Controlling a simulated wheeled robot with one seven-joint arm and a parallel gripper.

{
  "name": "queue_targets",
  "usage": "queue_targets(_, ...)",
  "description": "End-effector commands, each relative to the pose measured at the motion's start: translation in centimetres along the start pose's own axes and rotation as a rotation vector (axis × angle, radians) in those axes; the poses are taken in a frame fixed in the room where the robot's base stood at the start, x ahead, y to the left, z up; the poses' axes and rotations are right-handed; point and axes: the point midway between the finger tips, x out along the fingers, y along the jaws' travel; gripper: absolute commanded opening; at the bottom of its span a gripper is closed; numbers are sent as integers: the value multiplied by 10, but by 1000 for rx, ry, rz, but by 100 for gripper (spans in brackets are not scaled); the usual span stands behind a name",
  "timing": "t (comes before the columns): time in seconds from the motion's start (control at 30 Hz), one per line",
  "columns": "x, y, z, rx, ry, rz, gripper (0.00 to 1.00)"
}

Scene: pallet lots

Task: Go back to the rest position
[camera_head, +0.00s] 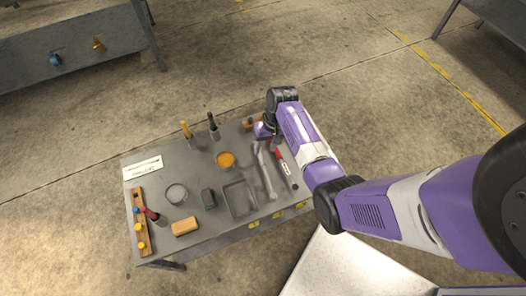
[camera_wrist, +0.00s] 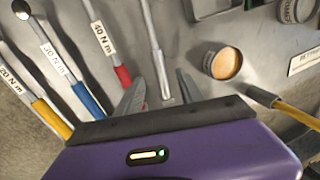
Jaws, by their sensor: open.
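My gripper (camera_head: 264,138) is over the far right part of the grey worktable (camera_head: 215,160); its fingertips are hard to make out in the head view. In the wrist view my gripper (camera_wrist: 160,92) is open, its two grey fingers apart. A silver-shafted tool (camera_wrist: 154,40) shows between and beyond the fingers. I cannot tell how far below them it lies. Nothing is visibly held. To its left in the wrist view lie a red-banded tool labelled 40 N m (camera_wrist: 105,40), a blue-banded one labelled 30 N m (camera_wrist: 57,60) and a yellow-banded one labelled 20 N m (camera_wrist: 20,85).
The table also holds an orange-filled round tin (camera_head: 226,160), a grey tray (camera_head: 240,199), a tan block (camera_head: 185,227), a glass dish (camera_head: 176,194) and a wooden rack (camera_head: 139,222). Upright yellow (camera_head: 186,129) and dark-handled (camera_head: 213,125) tools stand at the back. Concrete floor surrounds the table.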

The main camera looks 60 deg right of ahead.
Motion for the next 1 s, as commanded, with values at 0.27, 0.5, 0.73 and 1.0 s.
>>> queue_targets(0.27,-19,0,0,0,0,0,45)
queue_targets(0.5,-19,0,-5,-1,19,0,45)
queue_targets(0.73,-48,-2,-72,-20,304,9,45)
queue_targets(1.0,-90,-15,-85,-116,741,40,45)
